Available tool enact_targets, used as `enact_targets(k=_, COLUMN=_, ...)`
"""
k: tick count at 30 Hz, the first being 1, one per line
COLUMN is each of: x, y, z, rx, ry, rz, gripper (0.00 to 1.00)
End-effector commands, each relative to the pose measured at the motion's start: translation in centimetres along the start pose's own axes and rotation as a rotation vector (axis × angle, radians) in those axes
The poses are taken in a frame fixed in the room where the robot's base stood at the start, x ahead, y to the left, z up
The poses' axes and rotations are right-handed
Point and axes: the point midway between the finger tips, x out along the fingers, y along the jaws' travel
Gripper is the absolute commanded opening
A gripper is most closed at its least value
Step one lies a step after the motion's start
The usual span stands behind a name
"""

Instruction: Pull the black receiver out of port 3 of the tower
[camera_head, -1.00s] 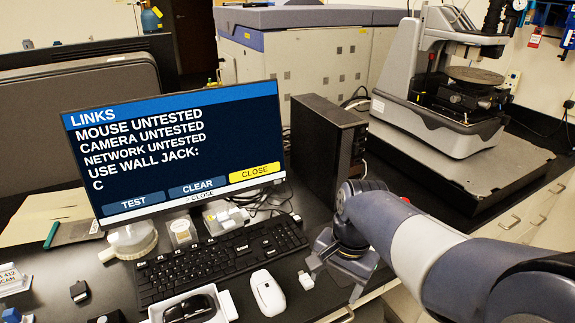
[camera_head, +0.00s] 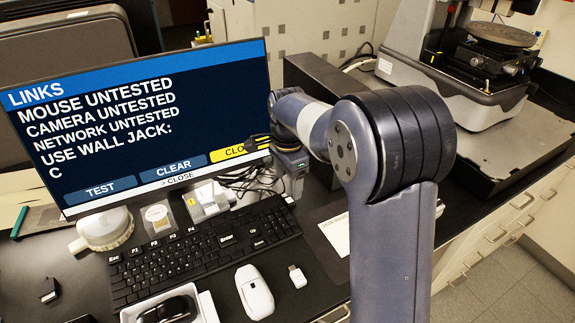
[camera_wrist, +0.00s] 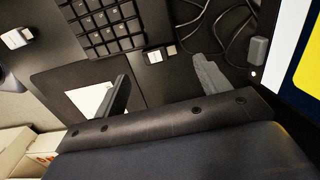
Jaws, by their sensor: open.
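The dark tower (camera_head: 312,76) stands right of the monitor. My arm covers most of it in the head view, and its ports do not show. I cannot make out the black receiver or port 3 in either current view. My gripper (camera_wrist: 163,86) is open in the wrist view, with its two fingers well apart and nothing between them. In the head view my gripper (camera_head: 288,160) is in front of the tower, beside the monitor's lower right corner.
The monitor (camera_head: 140,110) shows a LINKS screen. The keyboard (camera_head: 190,250), white mouse (camera_head: 255,291) and a small white dongle (camera_head: 297,276) lie in front. Loose black cables (camera_head: 250,180) run behind the keyboard. A profiler (camera_head: 455,60) stands at the back right.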

Motion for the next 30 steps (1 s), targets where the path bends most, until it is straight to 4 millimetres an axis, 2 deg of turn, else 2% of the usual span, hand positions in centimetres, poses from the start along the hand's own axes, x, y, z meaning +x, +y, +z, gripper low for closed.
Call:
enact_targets(k=6, x=3.7, y=0.1, z=0.0, rx=0.000, ry=-0.001, rz=0.003, gripper=0.71)
enact_targets(k=12, x=5.4, y=0.0, z=0.0, rx=-0.001, ry=0.000, rz=0.000, gripper=0.71)
enact_targets(k=22, x=5.8, y=0.0, z=0.0, rx=-0.001, ry=0.000, rz=-0.001, gripper=0.71)
enact_targets(k=30, x=5.8, y=0.0, z=0.0, rx=-0.001, ry=0.000, rz=-0.001, gripper=0.50)
